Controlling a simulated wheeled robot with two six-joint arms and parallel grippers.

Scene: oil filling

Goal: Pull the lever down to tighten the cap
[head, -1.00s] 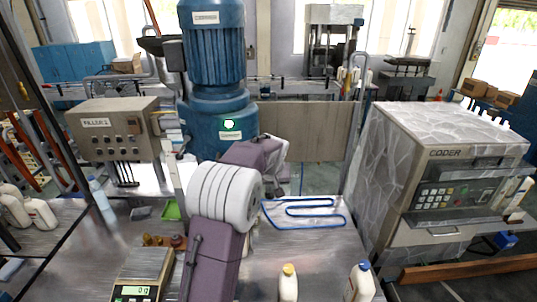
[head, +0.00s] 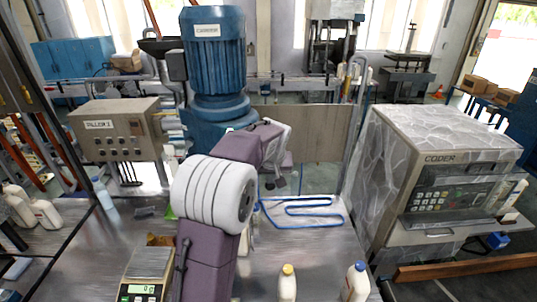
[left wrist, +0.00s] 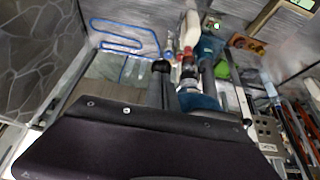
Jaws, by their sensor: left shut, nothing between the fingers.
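My left gripper (head: 281,183) is at the end of the purple arm in the head view, low beside the blue capping machine (head: 216,60). It is shut and empty; its tips are small and dark there. In the left wrist view, a black round-ended bar (left wrist: 161,68), which may be the lever, stands beside a white bottle (left wrist: 190,25) with red parts at its neck. I cannot tell whether the gripper touches the bar. The bottle is mostly hidden by my arm in the head view. My right gripper is out of view.
A scale (head: 147,268) stands left of my arm. Two white bottles, one yellow-capped (head: 287,284) and one blue-capped (head: 356,283), stand at the front. A blue-edged guide (head: 305,213) lies on the table. The coder (head: 440,160) stands right, the control box (head: 115,130) left.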

